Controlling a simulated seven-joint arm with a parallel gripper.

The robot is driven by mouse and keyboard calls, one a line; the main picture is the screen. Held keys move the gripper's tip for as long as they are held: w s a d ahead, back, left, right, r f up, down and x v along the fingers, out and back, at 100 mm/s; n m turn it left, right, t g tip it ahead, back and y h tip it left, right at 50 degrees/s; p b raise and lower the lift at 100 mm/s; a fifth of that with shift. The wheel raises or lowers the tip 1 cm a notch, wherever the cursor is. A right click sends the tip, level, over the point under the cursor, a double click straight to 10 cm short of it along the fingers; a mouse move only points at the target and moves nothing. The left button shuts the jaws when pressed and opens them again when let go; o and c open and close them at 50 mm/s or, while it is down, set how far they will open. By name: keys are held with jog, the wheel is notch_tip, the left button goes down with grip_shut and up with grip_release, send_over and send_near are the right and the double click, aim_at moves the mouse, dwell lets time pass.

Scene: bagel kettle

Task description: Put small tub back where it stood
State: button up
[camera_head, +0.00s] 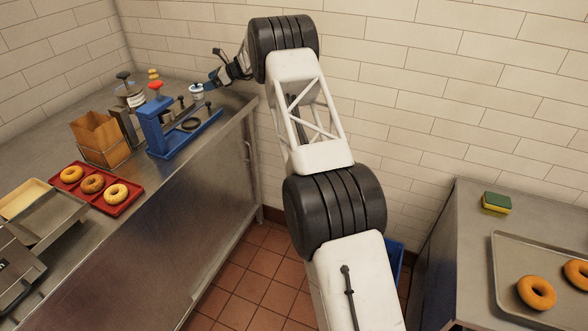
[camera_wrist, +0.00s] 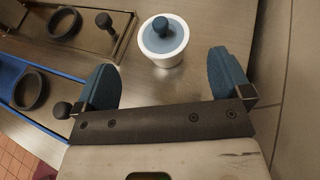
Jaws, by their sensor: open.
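The small tub (camera_wrist: 172,60) is white and round with a blue lid and a dark blue knob. It appears upright on the steel counter in the wrist view, and also shows in the head view (camera_head: 197,93) near the wall. My gripper (camera_wrist: 163,65) is open, with one blue finger to the left of the tub and one to the right. The tub lies ahead, around the level of the fingertips, with a visible gap on both sides. In the head view my gripper (camera_head: 211,82) is just right of the tub.
A blue stand (camera_head: 158,130) with dark rings is close to the tub's left. A paper bag (camera_head: 97,133) in a rack and a red tray (camera_head: 128,202) with bagels stand further along the counter. The tiled wall (camera_wrist: 302,90) is close on the right in the wrist view.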

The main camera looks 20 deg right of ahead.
jog(key=s+r+n+g+h, duration=0.15)
jog(key=s+r+n, duration=0.25)
jog(key=s+r, duration=0.7)
jog(key=s+a+r+n+h, duration=0.1)
jog(key=s+r+n+h, duration=0.3)
jog(key=s, duration=1.3)
jog(key=s+r+n+g+h, duration=0.1)
jog(key=s+r+n, duration=0.2)
jog(key=s+r, duration=0.9)
jog(key=s+d+f+n+h, duration=0.1)
jog(key=s+f+n, duration=0.15)
jog(key=s, duration=1.15)
jog(key=s+d+f+n+h, duration=0.1)
jog(key=s+n+h, duration=0.15)
jog(key=s, duration=1.15)
jog(key=s+d+f+n+h, duration=0.1)
jog(key=s+f+n, duration=0.2)
jog(key=s, duration=0.8)
jog(key=s+d+f+n+h, duration=0.1)
jog(key=s+d+f+n, duration=0.1)
jog(key=s, duration=0.9)
jog(key=shift+s+d+f+n+h, duration=0.25)
jog(key=shift+f+n, duration=0.35)
jog(key=shift+f, duration=0.65)
jog(key=shift+w, duration=0.1)
